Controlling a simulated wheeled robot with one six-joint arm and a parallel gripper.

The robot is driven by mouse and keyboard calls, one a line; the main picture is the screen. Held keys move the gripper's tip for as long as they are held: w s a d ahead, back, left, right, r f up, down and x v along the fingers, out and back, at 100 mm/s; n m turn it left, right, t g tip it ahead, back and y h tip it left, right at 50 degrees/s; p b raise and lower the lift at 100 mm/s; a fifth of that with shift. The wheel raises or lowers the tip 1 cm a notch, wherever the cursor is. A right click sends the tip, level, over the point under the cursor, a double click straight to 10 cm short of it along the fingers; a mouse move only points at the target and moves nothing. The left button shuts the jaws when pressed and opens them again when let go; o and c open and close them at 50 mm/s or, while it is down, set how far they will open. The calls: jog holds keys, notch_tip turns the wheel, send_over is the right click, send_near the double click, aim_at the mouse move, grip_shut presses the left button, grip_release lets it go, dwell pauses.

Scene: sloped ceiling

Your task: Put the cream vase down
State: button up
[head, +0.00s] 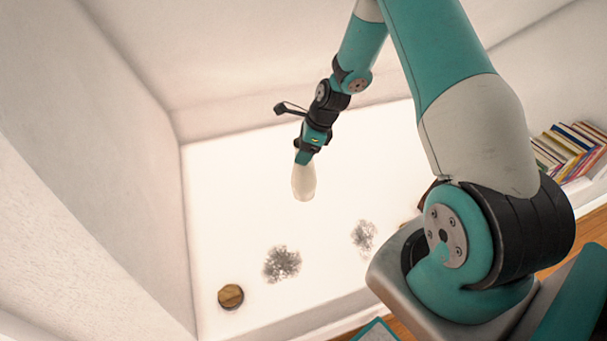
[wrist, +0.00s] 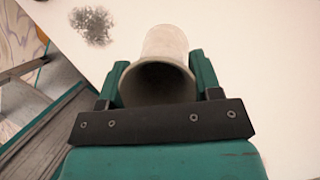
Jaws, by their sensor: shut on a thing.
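The cream vase (head: 304,183) hangs at the end of my gripper (head: 304,158) in the head view, over the bright white surface (head: 225,200). In the wrist view the vase (wrist: 165,55) sits between the two teal fingers of my gripper (wrist: 163,80), with its dark open mouth facing the camera. My gripper is shut on the vase near its mouth. I cannot tell from these frames whether the vase's base touches the white surface.
A round brown wooden object (head: 230,296) lies at the surface's front left. Two grey speckled patches (head: 282,264) (head: 364,236) are on the surface. Books (head: 570,150) stand at the right. Walls bound the left and back. Bare white room surrounds the vase.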

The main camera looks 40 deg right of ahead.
aim_at(303, 171)
jog(key=shift+f, duration=3.9)
jog(key=shift+f+b, duration=0.1)
jog(key=shift+b, duration=0.2)
jog(key=o, duration=1.5)
jog(key=shift+o, duration=0.2)
